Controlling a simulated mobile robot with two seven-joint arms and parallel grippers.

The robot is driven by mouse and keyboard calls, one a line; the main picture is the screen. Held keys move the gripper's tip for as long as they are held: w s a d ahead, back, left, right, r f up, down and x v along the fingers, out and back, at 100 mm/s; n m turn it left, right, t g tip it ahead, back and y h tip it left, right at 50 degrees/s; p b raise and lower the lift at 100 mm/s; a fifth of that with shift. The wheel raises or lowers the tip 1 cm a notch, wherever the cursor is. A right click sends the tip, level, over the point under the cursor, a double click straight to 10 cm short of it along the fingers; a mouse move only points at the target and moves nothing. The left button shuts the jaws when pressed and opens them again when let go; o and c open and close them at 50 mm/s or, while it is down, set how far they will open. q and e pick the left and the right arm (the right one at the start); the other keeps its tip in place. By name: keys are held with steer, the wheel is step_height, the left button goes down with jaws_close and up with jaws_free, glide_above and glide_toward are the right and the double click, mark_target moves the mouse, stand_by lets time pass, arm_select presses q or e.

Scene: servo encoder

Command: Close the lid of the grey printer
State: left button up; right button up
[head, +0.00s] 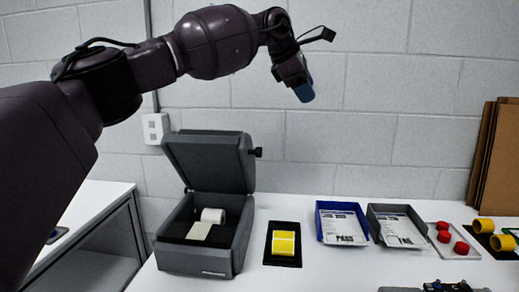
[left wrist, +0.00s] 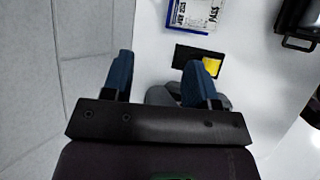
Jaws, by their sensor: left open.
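The grey printer (head: 205,255) stands on the white table at the left, its lid (head: 212,160) raised at the back. A white roll (head: 213,215) and a pale block (head: 199,230) show inside. My left gripper (head: 304,92) is above and to the right of the lid, in front of the wall, touching nothing. In the left wrist view its two blue fingers (left wrist: 158,78) are apart with nothing held between them. A grey part of the printer (left wrist: 160,95) shows behind the fingers, mostly hidden by my gripper.
A dark object (head: 440,286) lies at the front edge. Cardboard (head: 497,155) leans at the right. The wall is close behind.

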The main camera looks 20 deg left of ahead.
arm_select(q)
steer(key=s+a+f+g+y, duration=0.1)
steer(key=a+f+g+y, duration=0.15)
steer(key=a, duration=0.25)
steer(key=n+g+y, duration=0.1)
steer(key=g+y, duration=0.2)
glide_above(259, 148)
steer(key=f, duration=0.2)
steer(key=shift+h, duration=0.25)
steer(key=f, duration=1)
steer(key=shift+w+f, duration=0.15)
steer(key=shift+w, duration=0.05)
jaws_close()
